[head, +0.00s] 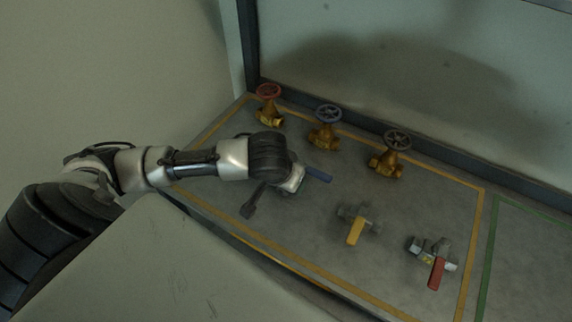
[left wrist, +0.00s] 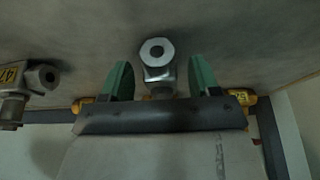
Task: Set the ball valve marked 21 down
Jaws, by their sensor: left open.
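Three ball valves lie on the grey bench: one with a blue handle (head: 318,173), one with a yellow handle (head: 355,231), and one with a red handle (head: 437,270). I cannot read a 21 on any of them. My left gripper (head: 272,193) is low over the bench beside the blue-handled valve, partly covering it. In the left wrist view the open green fingers (left wrist: 162,80) stand on either side of a silver valve (left wrist: 156,56) with a hexagonal end. No label shows on it. My right gripper is not in view.
A silver valve with a yellow label, seemingly 47 (left wrist: 12,74), lies to one side. Three brass gate valves stand along the back: red wheel (head: 268,91), blue-grey wheel (head: 328,114), dark wheel (head: 397,139). A yellow outline surrounds the valves; a green outline (head: 490,245) lies right, its visible part empty.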

